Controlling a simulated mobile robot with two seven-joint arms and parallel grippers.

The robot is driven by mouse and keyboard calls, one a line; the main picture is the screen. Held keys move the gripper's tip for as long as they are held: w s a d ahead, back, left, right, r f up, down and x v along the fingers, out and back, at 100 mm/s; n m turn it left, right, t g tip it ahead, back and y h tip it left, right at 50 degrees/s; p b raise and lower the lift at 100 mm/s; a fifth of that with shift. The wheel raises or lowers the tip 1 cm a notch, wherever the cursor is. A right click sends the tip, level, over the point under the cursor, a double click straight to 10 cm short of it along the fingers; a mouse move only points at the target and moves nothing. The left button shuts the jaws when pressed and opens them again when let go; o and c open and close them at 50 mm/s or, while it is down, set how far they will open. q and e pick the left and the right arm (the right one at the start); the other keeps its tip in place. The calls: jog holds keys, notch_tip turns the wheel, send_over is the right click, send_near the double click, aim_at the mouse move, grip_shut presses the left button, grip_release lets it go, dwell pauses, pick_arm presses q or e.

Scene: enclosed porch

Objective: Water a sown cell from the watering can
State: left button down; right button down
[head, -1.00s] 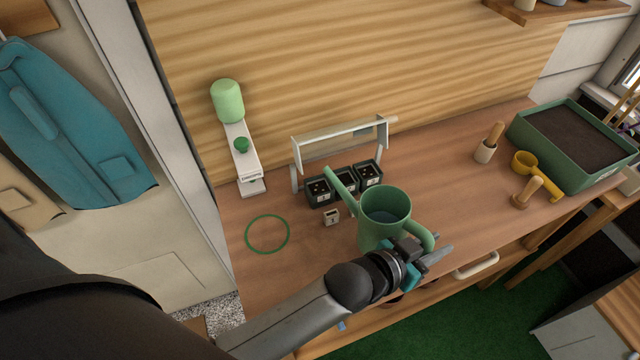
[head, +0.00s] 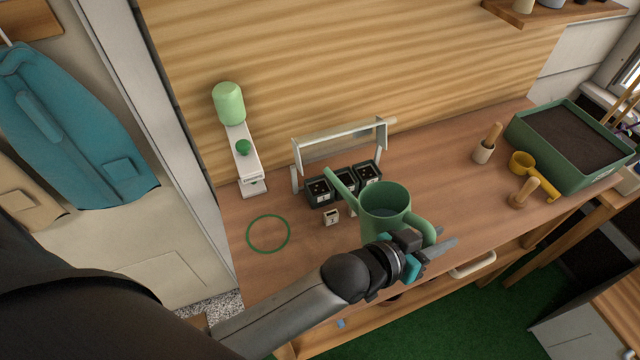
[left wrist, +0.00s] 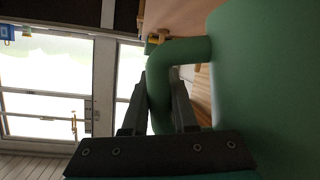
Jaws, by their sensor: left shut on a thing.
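The green watering can (head: 385,212) is above the front of the wooden bench, close to upright, its spout pointing up and left toward the cells. My left gripper (head: 428,254) is shut on its handle; the handle (left wrist: 163,85) sits between the two fingers in the left wrist view, with the can's body filling the right side. Dark cells (head: 319,190) with soil and small specks stand in a row behind the spout. My right gripper is not in view.
A small numbered block (head: 331,217) stands before the cells, and a white frame (head: 340,135) rises behind them. A green ring (head: 268,234) marks the bench at left, near a green-topped dispenser (head: 229,104). A soil tray (head: 575,145), yellow scoop (head: 522,162) and wooden dibbers are at right.

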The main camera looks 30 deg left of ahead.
pick_arm(q)
jog(key=shift+r, duration=0.65)
jog(key=shift+r+n+p, duration=0.1)
jog(key=shift+n+p, duration=0.2)
jog(key=shift+p, duration=0.05)
jog(key=shift+f+b, duration=1.3)
jog(key=shift+f, duration=0.8)
jog(key=shift+r, duration=0.15)
jog(key=shift+a+r+p, duration=0.1)
jog(key=shift+r+p, duration=0.55)
jog(key=shift+p, duration=0.05)
